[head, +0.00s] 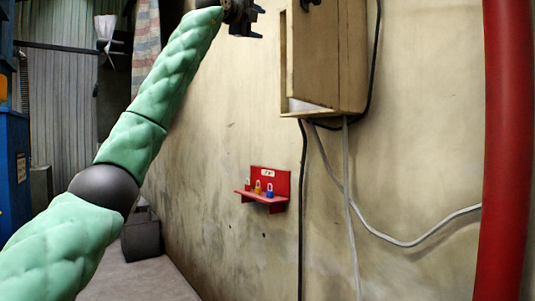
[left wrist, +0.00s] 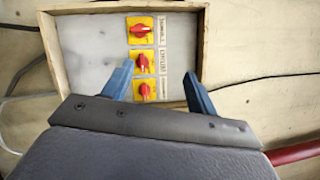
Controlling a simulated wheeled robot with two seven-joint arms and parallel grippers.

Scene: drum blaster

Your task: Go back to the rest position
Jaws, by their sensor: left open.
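My left gripper (head: 243,14) is raised at the top of the head view, just left of a beige wall box (head: 345,55). In the left wrist view the open, empty fingers of the left gripper (left wrist: 158,85) point toward the inside of the box (left wrist: 85,75). Three red rotary switches on yellow plates sit in a column there: the top switch (left wrist: 141,29), the middle switch (left wrist: 142,60) and the bottom switch (left wrist: 144,89). The top knob looks tilted. I cannot tell whether the fingers touch anything. My right gripper is in neither view.
A small red shelf (head: 277,207) with several padlocks (head: 258,187) hangs on the wall lower down. Cables (head: 345,190) run down from the box. A thick red pipe (head: 505,150) stands at the right. A blue cabinet (head: 12,165) is at the far left.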

